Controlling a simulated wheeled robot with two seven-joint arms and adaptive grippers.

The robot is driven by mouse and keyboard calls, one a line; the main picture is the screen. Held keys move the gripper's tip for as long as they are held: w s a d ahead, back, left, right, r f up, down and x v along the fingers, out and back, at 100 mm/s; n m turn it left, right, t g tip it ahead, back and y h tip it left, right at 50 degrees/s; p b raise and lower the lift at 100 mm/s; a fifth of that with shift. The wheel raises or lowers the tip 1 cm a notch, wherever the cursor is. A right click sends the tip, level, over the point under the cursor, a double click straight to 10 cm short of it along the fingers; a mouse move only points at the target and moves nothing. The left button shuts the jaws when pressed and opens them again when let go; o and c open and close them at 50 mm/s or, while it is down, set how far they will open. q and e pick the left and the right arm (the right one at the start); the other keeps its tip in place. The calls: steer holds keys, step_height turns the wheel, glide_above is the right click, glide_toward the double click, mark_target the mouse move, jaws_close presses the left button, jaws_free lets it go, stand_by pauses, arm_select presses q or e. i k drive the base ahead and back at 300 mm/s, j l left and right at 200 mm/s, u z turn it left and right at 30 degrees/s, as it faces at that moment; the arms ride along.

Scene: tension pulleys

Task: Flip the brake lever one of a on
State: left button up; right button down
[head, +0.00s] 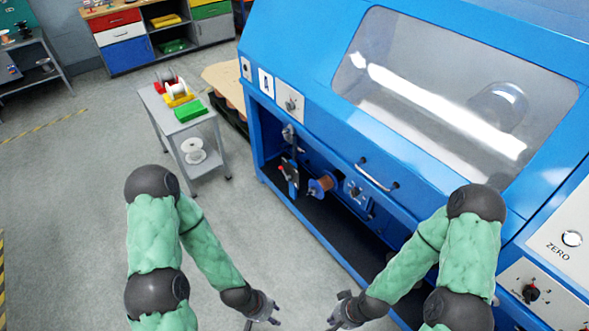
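A small assembly with red and black parts (290,174) hangs in the open front bay of the blue machine (262,60), beside a copper-coloured spool (323,184). A small lever-like part (291,133) shows just above it. Which of these is the brake lever is too small to tell. My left gripper (264,318) is low in the view, in front of the machine, and looks open and empty. My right gripper (336,318) is just to its right, also seemingly open and empty. Both are well apart from the machine's parts.
A grey cart (172,125) with spools and a green block (190,111) stands left of the machine. A handle (376,179) juts from the machine's front. A control panel (545,280) is at the right. The floor at left is clear.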

mark_target(288, 178)
steer(key=i+j+z, duration=0.5)
steer(key=j, duration=0.15)
steer(key=j+z, duration=0.3)
steer(key=i+j, duration=0.15)
steer(key=j, duration=0.3)
steer(key=i+j, duration=0.15)
steer(key=j, duration=0.3)
steer(key=i+j+z, duration=0.1)
steer(key=j, duration=0.35)
steer(key=i+j, duration=0.15)
steer(key=j, duration=0.3)
steer(key=i+j, duration=0.1)
steer(key=j, duration=0.35)
steer(key=i+j+z, duration=0.1)
steer(key=j, duration=0.35)
steer(key=i+j, duration=0.15)
steer(key=j, duration=0.3)
steer(key=i+j, duration=0.1)
steer(key=j, duration=0.4)
steer(key=z, duration=0.05)
